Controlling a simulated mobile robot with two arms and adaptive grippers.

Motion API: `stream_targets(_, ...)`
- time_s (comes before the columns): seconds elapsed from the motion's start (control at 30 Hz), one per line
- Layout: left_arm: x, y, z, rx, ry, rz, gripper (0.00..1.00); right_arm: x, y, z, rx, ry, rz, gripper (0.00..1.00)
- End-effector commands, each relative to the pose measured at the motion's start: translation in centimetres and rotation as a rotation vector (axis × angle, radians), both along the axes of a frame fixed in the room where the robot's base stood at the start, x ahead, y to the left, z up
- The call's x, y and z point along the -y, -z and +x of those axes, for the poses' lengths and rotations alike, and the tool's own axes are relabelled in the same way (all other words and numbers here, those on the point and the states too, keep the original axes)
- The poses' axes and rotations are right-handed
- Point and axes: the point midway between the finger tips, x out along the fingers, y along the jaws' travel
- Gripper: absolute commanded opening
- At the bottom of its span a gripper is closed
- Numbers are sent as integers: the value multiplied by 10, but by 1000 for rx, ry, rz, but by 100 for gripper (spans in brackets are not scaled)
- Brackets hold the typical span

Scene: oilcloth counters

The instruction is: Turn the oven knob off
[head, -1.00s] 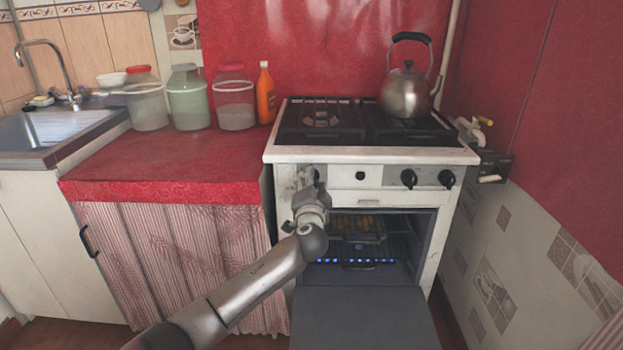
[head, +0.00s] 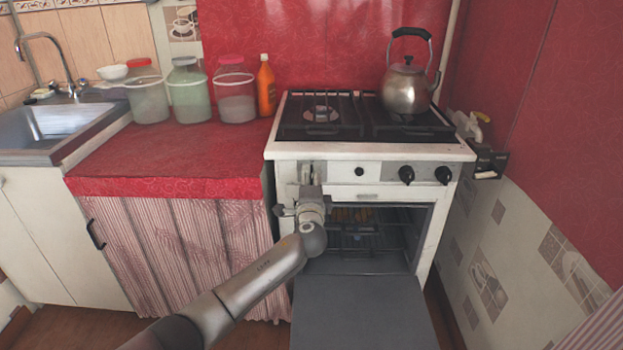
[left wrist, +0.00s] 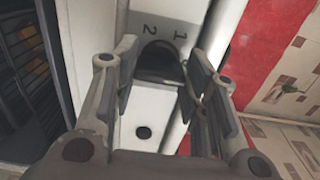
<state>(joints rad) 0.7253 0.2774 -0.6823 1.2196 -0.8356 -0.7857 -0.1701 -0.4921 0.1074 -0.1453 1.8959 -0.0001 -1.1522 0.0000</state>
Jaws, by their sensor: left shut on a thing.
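The white stove (head: 300,150) stands at the centre right with its oven door (head: 360,310) hanging open. My left gripper (head: 306,178) is at the left end of the front panel, shut on a black oven knob (left wrist: 158,62). In the left wrist view the knob sits between the two fingers, beside the printed numbers 1 and 2. My gripper hides this knob in the head view. No blue flames show inside the oven, where some food (head: 350,214) sits on a rack. My right gripper is not in view.
Two more black knobs (head: 406,174) and a small dark button (head: 359,171) are further right on the panel. A kettle (head: 405,92) stands on the hob. Jars and an orange bottle (head: 265,88) line the back of the red counter (head: 165,160).

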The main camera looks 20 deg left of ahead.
Motion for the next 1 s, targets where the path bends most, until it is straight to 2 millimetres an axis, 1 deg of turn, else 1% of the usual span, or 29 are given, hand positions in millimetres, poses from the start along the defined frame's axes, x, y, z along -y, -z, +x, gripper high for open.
stream_targets(0.4,1,2,0,-5,1,10,17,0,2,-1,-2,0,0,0)
stream_targets(0.43,1,2,0,-5,1,10,43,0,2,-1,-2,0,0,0)
stream_targets(0.57,0,2,0,-5,1,9,60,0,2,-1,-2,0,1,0)
stream_targets(0.6,0,2,0,-4,1,8,62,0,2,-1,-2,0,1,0)
stream_targets(0.87,0,1,0,-3,0,7,62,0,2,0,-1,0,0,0)
stream_targets(1.0,1,2,-4,-3,1,7,62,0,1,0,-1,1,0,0)
